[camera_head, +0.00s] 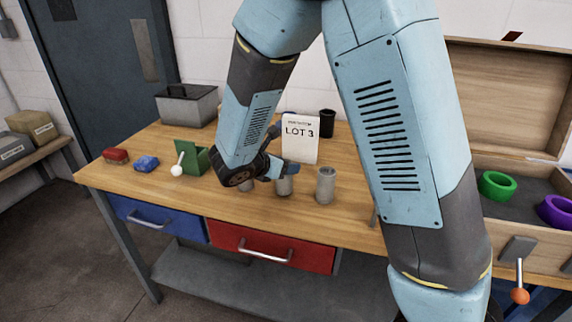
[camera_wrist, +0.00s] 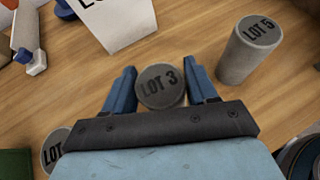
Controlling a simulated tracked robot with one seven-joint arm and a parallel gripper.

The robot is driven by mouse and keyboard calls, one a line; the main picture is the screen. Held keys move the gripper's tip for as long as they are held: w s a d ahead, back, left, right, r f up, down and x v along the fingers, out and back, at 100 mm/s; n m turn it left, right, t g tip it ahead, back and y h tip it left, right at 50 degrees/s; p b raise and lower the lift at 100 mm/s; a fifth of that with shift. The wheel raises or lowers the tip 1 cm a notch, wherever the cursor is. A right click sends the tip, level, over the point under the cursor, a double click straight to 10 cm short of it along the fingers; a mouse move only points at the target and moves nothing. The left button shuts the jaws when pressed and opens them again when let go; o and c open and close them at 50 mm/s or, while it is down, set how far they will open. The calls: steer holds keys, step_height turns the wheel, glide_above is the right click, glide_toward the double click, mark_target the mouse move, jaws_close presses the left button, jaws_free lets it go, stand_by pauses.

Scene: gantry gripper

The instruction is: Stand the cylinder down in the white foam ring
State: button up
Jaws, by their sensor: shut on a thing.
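My gripper (camera_head: 278,172) is low over the workbench, its two blue fingers on either side of a grey cylinder (camera_head: 284,187). In the wrist view, my gripper (camera_wrist: 162,74) is shut on this upright cylinder, whose top reads LOT 3 (camera_wrist: 160,84). I cannot tell whether its base touches the bench. A LOT 5 cylinder (camera_wrist: 247,50) stands to its right, also in the head view (camera_head: 325,186). Another cylinder (camera_wrist: 54,148) is at lower left, its label partly cut off. No white foam ring is visible; an open wooden case (camera_head: 515,228) holds a green ring (camera_head: 496,185) and a purple ring (camera_head: 555,211).
A LOT 3 card (camera_head: 300,138) stands behind the cylinders. A green box (camera_head: 190,160), blue block (camera_head: 146,163), red brush-like item (camera_head: 115,155) and grey toolbox (camera_head: 187,105) are at left. A black cup (camera_head: 327,122) is behind. My arm hides part of the bench.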

steer(key=shift+f, duration=0.15)
steer(key=o, duration=1.4)
steer(key=v, duration=1.3)
steer(key=shift+s+a, duration=0.25)
steer(key=shift+a, duration=0.05)
